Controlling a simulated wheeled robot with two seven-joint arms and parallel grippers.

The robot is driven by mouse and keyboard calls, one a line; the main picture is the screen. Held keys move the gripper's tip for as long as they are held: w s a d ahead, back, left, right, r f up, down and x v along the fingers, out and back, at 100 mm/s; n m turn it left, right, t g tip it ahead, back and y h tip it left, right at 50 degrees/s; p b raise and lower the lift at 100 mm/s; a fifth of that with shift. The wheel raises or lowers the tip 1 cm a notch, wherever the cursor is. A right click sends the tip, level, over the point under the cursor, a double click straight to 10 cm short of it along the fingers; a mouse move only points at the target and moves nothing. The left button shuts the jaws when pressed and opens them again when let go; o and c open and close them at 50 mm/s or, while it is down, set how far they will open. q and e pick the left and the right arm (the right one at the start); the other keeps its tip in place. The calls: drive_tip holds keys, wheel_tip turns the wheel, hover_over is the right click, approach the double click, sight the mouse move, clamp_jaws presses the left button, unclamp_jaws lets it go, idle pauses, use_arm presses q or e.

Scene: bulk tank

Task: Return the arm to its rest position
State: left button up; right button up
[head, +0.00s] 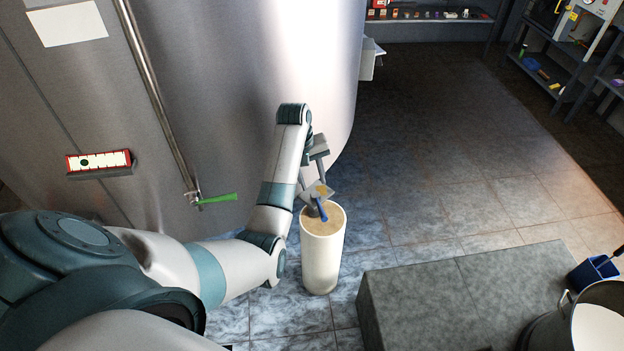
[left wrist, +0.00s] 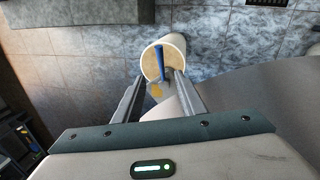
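My left gripper (head: 321,176) is just above a tall white cylinder (head: 322,255) standing on the tiled floor. A scoop with a blue handle (head: 322,211) and a grey head with a yellowish patch (head: 318,190) is at the cylinder's mouth, which shows tan contents. In the left wrist view the scoop's blue handle (left wrist: 159,62) shows beyond the fingertips, inside the cylinder's rim (left wrist: 146,50). My right gripper is not in view.
A grey block (head: 465,295) is right of the cylinder. A blue container (head: 592,274) and metal pot (head: 560,325) stand far right. Open floor lies behind.

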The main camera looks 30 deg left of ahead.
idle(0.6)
use_arm(q)
drive_tip(key=s+d+f+m+y, duration=0.1)
drive_tip(key=s+d+f+m, duration=0.15)
drive_tip(key=s, duration=0.65)
drive_tip(key=s+d+f+m+t+y, duration=0.1)
drive_tip(key=s+d+f+m, duration=0.2)
drive_tip(key=s, duration=0.6)
drive_tip(key=s+d+f+m, duration=0.2)
drive_tip(key=s+d+m, duration=0.15)
drive_tip(key=s, duration=0.55)
drive_tip(key=s+d+r+m+t, duration=0.1)
drive_tip(key=s+d+r+m, duration=0.25)
drive_tip(key=s+d, duration=0.6)
wheel_tip(320, 180, down, 28)
drive_tip(key=s+a+g+b, duration=0.1)
drive_tip(key=s+a+b, duration=0.1)
drive_tip(key=s+a+f+g+b, duration=0.1)
drive_tip(key=s+a+f+b, duration=0.1)
drive_tip(key=s+f, duration=1.6)
wheel_tip(320, 180, down, 4)
drive_tip(key=shift+s+a+r+g+h, duration=0.15)
drive_tip(key=shift+s+a+g+h, duration=0.15)
drive_tip(key=shift+a, duration=0.3)
